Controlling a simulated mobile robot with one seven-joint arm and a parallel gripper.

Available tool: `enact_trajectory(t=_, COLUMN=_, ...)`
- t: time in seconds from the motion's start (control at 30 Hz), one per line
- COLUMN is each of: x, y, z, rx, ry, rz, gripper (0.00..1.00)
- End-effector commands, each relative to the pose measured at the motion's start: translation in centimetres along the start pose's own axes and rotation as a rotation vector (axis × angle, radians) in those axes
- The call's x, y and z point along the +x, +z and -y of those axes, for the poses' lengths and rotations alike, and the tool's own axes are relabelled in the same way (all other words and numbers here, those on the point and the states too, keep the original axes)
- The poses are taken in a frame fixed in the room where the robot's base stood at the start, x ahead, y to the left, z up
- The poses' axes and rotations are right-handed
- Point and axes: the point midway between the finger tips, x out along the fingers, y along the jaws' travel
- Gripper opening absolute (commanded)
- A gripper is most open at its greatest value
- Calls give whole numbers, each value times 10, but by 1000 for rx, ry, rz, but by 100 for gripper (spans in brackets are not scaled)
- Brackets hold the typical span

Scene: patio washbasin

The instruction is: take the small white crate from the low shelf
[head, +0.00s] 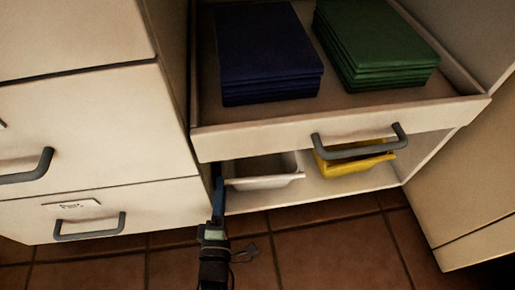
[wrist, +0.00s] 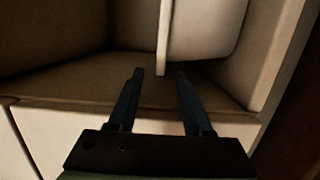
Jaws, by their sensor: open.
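The small white crate (head: 264,173) sits on the low shelf, under the pulled-out drawer, at the left of the opening. In the wrist view the white crate (wrist: 207,30) fills the upper middle, and its thin rim points down between my fingertips. My gripper (head: 217,180) is at the left end of the crate, at the shelf's front left. In the wrist view my gripper (wrist: 160,74) is open, with one finger on each side of the rim's end. I cannot tell whether either finger touches it. The drawer hides the crate's back part.
A yellow crate (head: 350,166) stands on the same shelf to the right. The open drawer (head: 270,140) with blue cloths (head: 265,50) and green cloths (head: 370,45) overhangs the shelf. A closed drawer cabinet (head: 150,205) stands close on the left. The tiled floor in front is clear.

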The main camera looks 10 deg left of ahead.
Motion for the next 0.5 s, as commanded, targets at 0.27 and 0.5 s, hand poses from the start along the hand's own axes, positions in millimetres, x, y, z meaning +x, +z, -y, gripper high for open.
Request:
enact_trajectory(t=0.27, x=19, y=0, z=0, rx=0, ry=1, rz=0, gripper=50)
enact_trajectory(t=0.5, x=18, y=0, z=-1, rx=0, ry=0, rz=0, gripper=36)
